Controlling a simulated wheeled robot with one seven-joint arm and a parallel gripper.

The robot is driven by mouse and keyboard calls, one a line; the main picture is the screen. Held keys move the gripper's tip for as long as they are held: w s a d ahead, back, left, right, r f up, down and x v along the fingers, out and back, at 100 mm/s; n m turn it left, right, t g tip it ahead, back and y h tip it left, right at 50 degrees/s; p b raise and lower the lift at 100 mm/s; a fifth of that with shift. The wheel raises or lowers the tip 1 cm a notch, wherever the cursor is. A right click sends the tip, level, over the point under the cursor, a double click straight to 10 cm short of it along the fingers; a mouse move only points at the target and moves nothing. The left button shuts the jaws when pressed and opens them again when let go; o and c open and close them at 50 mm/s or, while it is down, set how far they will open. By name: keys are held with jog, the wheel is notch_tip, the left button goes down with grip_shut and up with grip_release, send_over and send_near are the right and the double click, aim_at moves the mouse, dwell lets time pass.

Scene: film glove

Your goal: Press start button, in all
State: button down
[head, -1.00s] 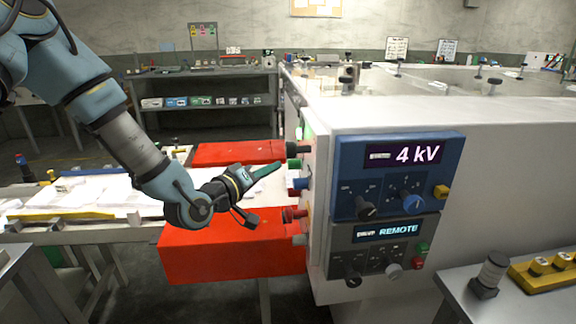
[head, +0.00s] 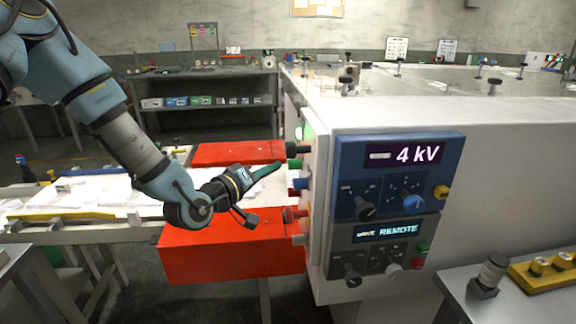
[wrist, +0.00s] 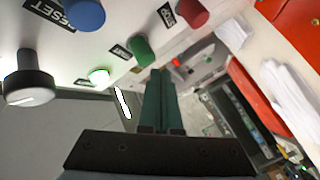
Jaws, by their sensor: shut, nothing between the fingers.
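My gripper (head: 279,165) is shut and empty, its dark green fingers pointing at the side panel of the white machine (head: 480,135). In the wrist view the shut fingertips (wrist: 160,76) lie just below and right of a green button (wrist: 140,49), which looks like the start button; its small label is too blurred to read surely. I cannot tell whether they touch. A blue button (wrist: 86,12) stands by a RESET label, a red button (wrist: 192,13) is at upper right, and a lit green lamp (wrist: 99,76) is at left.
A large black knob (wrist: 30,82) sits left on the panel. Red drawer-like boxes (head: 230,255) and a paper-covered bench (head: 90,200) are below and beside my arm. The front panel (head: 395,185) reads 4 kV and REMOTE. A side table (head: 520,305) stands at lower right.

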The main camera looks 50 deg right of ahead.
dwell(0.5)
jog(key=shift+s+d, duration=0.25)
jog(key=shift+d, duration=0.05)
jog(key=shift+s+d+b, duration=0.3)
jog(key=shift+d, duration=0.05)
dwell(0.8)
jog(key=shift+w+a, duration=0.55)
jog(key=shift+a, duration=0.1)
dwell(0.3)
jog(key=shift+w+a, duration=0.8)
jog(key=shift+a, duration=0.2)
jog(key=shift+w+a, duration=0.8)
jog(key=shift+a, duration=0.15)
